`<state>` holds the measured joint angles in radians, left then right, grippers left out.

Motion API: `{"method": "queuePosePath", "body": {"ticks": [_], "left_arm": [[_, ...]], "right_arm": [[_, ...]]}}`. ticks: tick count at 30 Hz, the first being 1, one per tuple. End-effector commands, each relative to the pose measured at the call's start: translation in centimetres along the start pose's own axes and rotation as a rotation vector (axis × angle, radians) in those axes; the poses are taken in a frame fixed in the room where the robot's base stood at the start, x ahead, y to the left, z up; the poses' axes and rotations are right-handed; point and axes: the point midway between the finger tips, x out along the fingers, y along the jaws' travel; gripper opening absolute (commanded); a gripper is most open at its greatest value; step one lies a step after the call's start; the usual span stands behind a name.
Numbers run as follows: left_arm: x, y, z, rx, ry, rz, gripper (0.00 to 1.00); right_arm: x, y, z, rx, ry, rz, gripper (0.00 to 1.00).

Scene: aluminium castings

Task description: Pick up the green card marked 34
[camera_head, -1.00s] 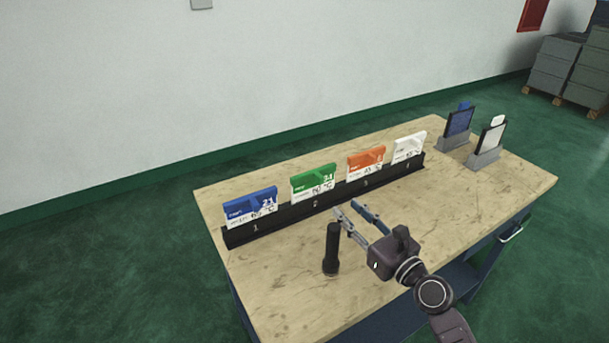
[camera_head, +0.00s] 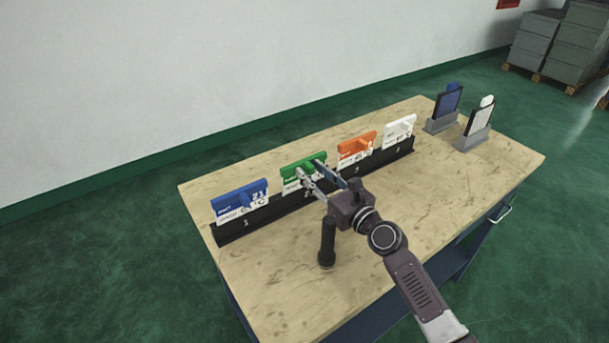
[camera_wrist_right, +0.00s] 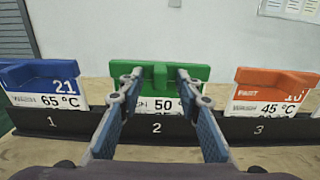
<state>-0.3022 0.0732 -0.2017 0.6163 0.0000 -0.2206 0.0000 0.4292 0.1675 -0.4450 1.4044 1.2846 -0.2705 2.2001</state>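The green card (camera_head: 296,165) stands upright in slot 2 of the black rack (camera_head: 262,217). In the right wrist view the green card (camera_wrist_right: 158,92) reads 50 °C, and its other number is hidden behind a finger. My right gripper (camera_head: 310,168) is at the front of this card, its fingertips near the top edge. In the wrist view the two fingers of the right gripper (camera_wrist_right: 158,77) are apart, one on each side of the card's raised middle tab. I cannot tell whether they touch it. My left gripper is not in view.
The blue card 21 (camera_head: 240,203) stands left in the rack; the orange (camera_head: 356,146) and white (camera_head: 399,129) cards stand right. A dark upright cylinder (camera_head: 327,243) stands close under my right gripper.

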Motion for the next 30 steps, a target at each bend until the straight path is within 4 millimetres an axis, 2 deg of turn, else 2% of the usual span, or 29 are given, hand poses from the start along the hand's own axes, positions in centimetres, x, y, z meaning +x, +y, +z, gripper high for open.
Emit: {"method": "queuePosePath", "body": {"ticks": [7, 15, 30], "left_arm": [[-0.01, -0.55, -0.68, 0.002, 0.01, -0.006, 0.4], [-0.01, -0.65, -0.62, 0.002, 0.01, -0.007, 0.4], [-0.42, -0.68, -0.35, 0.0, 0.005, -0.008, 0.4]], "right_arm": [[0.12, 0.02, 0.0, 0.0, 0.0, 0.0, 0.31], [0.1, 0.02, -0.01, 0.0, 0.0, 0.001, 0.01], [0.11, 0.03, 0.65, 0.001, -0.002, 0.001, 0.0]]}}
